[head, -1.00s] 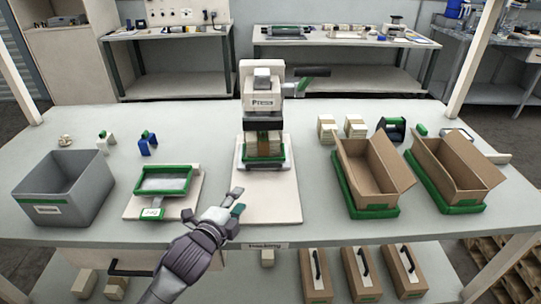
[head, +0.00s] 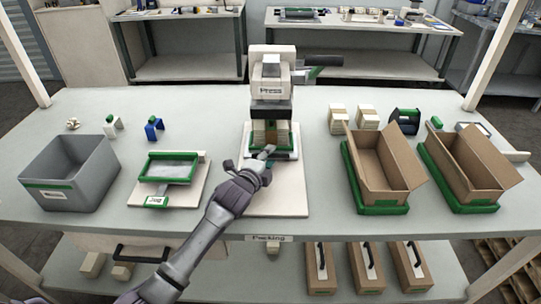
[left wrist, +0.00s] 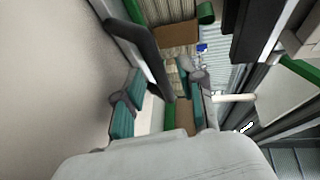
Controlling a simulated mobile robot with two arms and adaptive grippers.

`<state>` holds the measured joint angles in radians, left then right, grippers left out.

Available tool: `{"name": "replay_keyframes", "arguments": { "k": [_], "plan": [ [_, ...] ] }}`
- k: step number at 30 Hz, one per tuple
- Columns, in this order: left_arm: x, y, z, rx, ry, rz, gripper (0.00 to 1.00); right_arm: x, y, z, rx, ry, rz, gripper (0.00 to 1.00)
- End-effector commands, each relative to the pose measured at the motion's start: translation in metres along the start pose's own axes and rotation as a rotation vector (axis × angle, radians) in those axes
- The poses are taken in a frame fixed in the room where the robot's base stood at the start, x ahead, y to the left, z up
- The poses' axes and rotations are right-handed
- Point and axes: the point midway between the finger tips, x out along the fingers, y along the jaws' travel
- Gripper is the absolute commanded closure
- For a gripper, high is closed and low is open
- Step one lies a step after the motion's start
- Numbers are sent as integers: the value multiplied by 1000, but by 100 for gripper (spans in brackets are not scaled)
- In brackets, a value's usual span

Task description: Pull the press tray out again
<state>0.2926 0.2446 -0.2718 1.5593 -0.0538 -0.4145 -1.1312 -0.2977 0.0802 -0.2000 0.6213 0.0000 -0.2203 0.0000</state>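The press (head: 271,88) stands at the middle of the table on a pale base board (head: 275,199). In the left wrist view the gripper's teal-padded fingers (left wrist: 158,92) are spread apart. My right gripper is not in view.
A green-framed jig (head: 169,168) and a grey bin (head: 69,194) stand to the left. Two open cartons (head: 382,164) in green trays stand to the right, with small bundles (head: 368,117) behind. The table between the base board and cartons is clear.

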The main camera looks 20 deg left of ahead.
Motion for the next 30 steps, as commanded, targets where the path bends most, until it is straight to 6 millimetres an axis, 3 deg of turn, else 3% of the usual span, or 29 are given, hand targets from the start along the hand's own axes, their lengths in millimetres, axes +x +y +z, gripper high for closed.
{"name": "replay_keyframes", "arguments": {
  "k": [4,13,20,30],
  "plan": [
    [10,0,-1,-1,1,0,61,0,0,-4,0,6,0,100],
    [12,0,0,-1,1,-1,61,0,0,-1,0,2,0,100],
    [12,0,0,0,1,0,99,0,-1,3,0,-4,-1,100],
    [12,0,0,0,0,1,100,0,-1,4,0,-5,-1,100]
  ]
}}
